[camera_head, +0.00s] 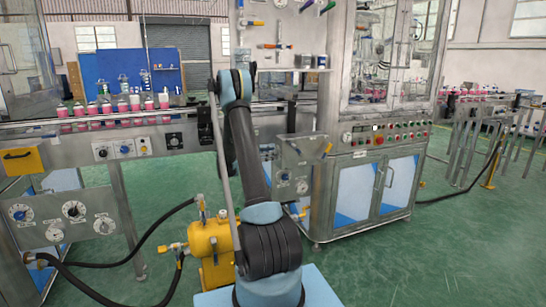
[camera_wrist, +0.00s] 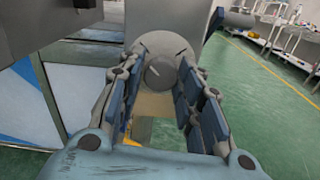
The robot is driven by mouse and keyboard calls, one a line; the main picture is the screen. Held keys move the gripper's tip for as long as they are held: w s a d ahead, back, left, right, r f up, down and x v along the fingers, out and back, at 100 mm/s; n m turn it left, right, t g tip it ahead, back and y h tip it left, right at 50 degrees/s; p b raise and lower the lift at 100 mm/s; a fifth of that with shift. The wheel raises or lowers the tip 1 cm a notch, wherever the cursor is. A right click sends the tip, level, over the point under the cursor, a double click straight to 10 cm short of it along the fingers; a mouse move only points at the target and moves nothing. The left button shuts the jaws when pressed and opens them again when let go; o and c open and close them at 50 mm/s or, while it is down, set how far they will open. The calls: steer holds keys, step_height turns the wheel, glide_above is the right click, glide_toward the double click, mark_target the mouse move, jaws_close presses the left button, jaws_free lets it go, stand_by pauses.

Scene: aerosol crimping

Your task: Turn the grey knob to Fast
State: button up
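My gripper (camera_wrist: 158,80) is open, with one blue-padded finger on each side of the disc's lower part. I cannot tell whether the fingers touch it. No Fast label is legible. In the head view my gripper is not clearly visible behind my arm. Several dials show there on the conveyor front, including a black one (camera_head: 174,140) and a blue one (camera_head: 124,148), but their lettering is too small to read.
A steel cabinet (camera_head: 352,205) with blue and white doors stands beyond my arm. A yellow pump (camera_head: 208,245) with black hoses sits on the green floor. Pink bottles (camera_head: 135,103) line the conveyor.

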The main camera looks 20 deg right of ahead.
steer(key=c, duration=0.4)
steer(key=shift+d, duration=0.3)
steer(key=shift+o, duration=0.2)
steer(key=shift+a, duration=0.25)
steer(key=shift+s+a+f+m, duration=0.1)
steer(key=shift+a+m, duration=0.05)
steer(key=shift+m, duration=4.3)
steer(key=shift+s+a+f+m, duration=0.1)
steer(key=shift+m, duration=4.35)
steer(key=shift+d, duration=0.1)
steer(key=o, duration=1.1)
steer(key=shift+w+d, duration=0.1)
steer(key=shift+c, duration=0.2)
